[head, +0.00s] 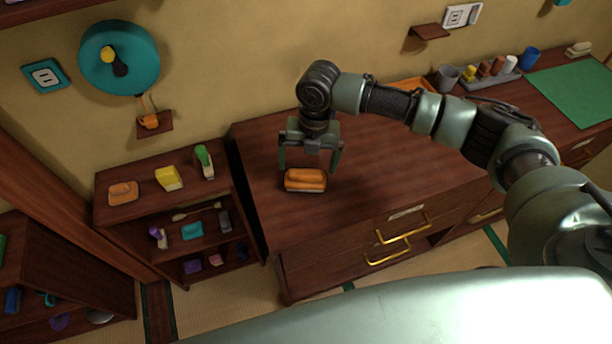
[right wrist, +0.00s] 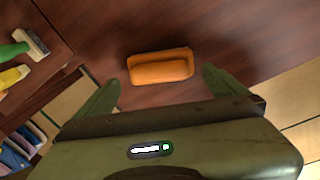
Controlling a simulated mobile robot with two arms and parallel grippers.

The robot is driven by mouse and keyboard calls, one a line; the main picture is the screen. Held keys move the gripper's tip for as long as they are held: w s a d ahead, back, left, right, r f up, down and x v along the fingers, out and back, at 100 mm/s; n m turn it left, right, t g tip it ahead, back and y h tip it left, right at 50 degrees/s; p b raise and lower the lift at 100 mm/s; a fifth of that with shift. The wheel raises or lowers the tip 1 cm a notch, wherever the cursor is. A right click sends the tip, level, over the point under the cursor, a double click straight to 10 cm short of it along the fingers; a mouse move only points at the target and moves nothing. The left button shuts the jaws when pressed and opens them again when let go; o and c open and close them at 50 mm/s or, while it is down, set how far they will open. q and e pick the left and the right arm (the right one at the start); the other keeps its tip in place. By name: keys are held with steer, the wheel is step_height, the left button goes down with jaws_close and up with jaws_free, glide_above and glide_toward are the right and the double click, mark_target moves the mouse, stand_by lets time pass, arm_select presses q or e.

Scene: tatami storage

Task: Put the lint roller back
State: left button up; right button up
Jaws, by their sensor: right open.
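My right gripper (head: 309,166) is open above the dark wooden cabinet top (head: 400,170), with its fingers pointing down. Just beyond its fingertips an orange block-like thing (head: 306,180) lies on the cabinet top, near the left end. In the right wrist view the orange thing (right wrist: 160,67) sits ahead of and between the two open fingers, and no contact shows. I cannot tell for sure which thing is the lint roller. My left gripper is not in view.
The small shelf (head: 140,205) also holds a yellow thing (head: 169,178), another orange thing (head: 123,192) and several small items below. Cups (head: 447,77) and a green mat (head: 575,93) lie far right. One drawer with a brass handle (head: 390,255) stands out.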

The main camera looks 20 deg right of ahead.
steer(key=shift+d+r+b, duration=0.2)
steer(key=shift+r+b, duration=0.25)
steer(key=shift+r, duration=2.1)
